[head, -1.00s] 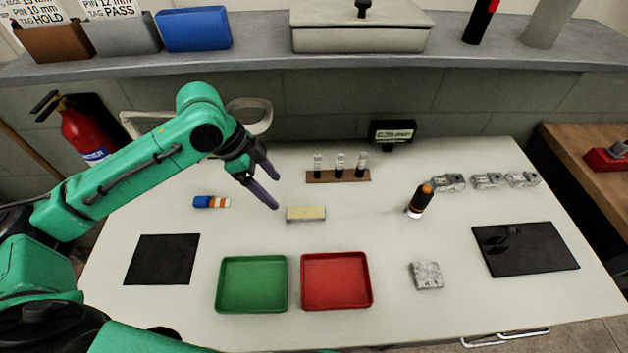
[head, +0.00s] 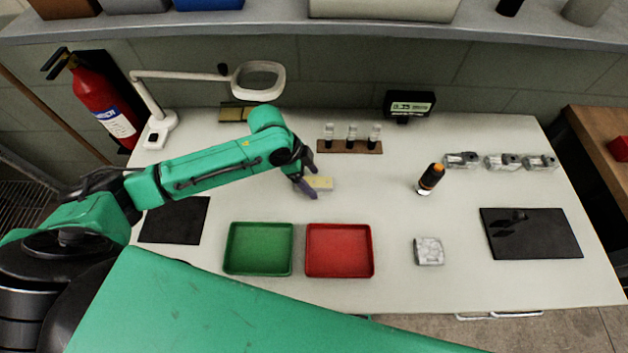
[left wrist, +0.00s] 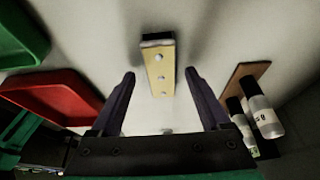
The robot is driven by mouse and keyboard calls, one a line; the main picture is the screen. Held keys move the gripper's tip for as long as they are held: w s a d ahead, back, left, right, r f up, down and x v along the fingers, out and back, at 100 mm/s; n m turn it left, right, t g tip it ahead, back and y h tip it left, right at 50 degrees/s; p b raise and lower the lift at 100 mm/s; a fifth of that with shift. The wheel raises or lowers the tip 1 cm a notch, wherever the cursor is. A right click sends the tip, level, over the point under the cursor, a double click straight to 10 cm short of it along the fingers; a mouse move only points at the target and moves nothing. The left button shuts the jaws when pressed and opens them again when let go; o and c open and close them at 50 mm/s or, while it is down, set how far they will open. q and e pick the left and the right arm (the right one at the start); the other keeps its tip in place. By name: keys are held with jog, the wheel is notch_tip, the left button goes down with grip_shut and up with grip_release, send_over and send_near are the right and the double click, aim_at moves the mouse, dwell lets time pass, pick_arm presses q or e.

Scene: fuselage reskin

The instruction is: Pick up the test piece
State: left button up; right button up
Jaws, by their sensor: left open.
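The test piece, a pale yellow bar (head: 324,183), lies on the white table behind the red tray. In the left wrist view the test piece (left wrist: 160,72) shows a row of silver dots and a dark end. My left gripper (head: 311,183) is at the bar, with its fingers partly covering it in the head view. In the left wrist view my left gripper (left wrist: 160,78) is open, with the bar between and beyond its fingertips and a gap on each side. My right gripper is not in view.
A green tray (head: 231,262) and a red tray (head: 309,263) stand in front. A wooden rack (head: 349,147) with several small bottles is close behind the gripper. A dark bottle with an orange top (head: 430,180) stands to the right. The table between is clear.

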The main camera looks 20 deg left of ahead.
pick_arm(q)
jog(key=shift+w+f, duration=0.1)
jog(key=shift+f, duration=0.1)
jog(key=shift+f, duration=0.1)
jog(key=shift+c, duration=0.6)
grip_shut()
